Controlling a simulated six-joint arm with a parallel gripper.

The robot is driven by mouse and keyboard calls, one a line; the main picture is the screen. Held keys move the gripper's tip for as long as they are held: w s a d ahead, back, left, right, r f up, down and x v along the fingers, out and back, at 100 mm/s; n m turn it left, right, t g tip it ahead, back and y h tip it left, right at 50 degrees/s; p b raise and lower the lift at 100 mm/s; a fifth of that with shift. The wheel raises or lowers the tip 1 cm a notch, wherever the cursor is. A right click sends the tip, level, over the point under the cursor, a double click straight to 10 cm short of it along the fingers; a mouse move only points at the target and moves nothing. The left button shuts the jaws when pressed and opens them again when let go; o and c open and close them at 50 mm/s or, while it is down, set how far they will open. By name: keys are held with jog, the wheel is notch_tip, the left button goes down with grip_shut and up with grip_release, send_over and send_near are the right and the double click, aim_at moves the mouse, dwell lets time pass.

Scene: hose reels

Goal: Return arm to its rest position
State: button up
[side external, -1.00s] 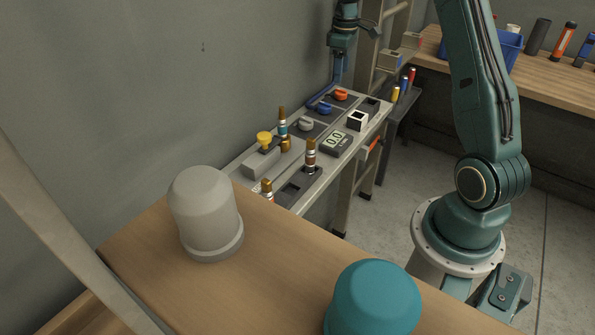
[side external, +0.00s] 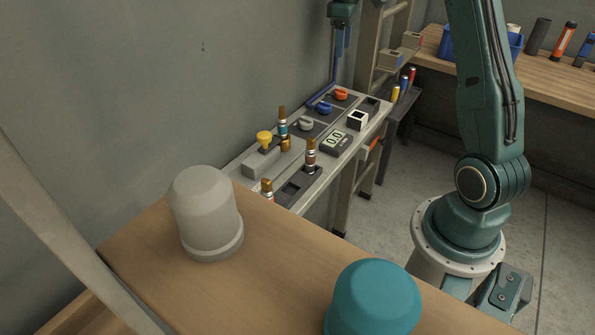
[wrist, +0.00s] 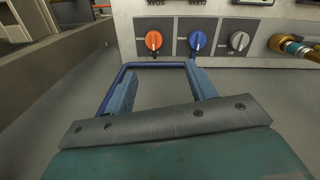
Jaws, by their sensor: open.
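My gripper (side external: 341,38) is at the top of the side view, above the far end of the panel. In the wrist view, its two blue fingers (wrist: 160,80) are spread apart with no object clearly gripped between them. A thin dark-blue bar (wrist: 155,64) crosses by the fingertips and runs down beside the left finger.
The panel (side external: 233,166) carries an orange knob (side external: 341,95), a blue knob (side external: 324,108), a grey knob (side external: 306,124), brass fittings and a meter (side external: 336,143). A ladder-like frame (side external: 371,60) stands close to the gripper. A grey dome (side external: 205,210) and teal dome (side external: 375,300) sit on the wooden bench in front.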

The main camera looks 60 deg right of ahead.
jog(key=s+a+r+t, duration=0.1)
jog(key=s+a+r, duration=0.2)
jog(key=a, duration=0.3)
jog(key=s+a+r+m+t, duration=0.1)
jog(key=s+a+r, duration=0.2)
jog(key=a, duration=0.3)
jog(key=s+a+r+t, duration=0.1)
jog(key=s+a+r, duration=0.15)
jog(key=a, duration=0.45)
jog(key=s+a+f+t, duration=0.1)
jog(key=s+a, duration=0.4)
jog(key=s, duration=0.2)
jog(key=s+a+f+m+t, duration=0.1)
jog(key=s+a+f, duration=0.1)
jog(key=s+a, duration=0.3)
jog(key=s, duration=0.3)
jog(key=shift+s+a+m+t, duration=0.25)
jog(key=shift+a+m+t, duration=0.05)
jog(key=shift+a, duration=0.05)
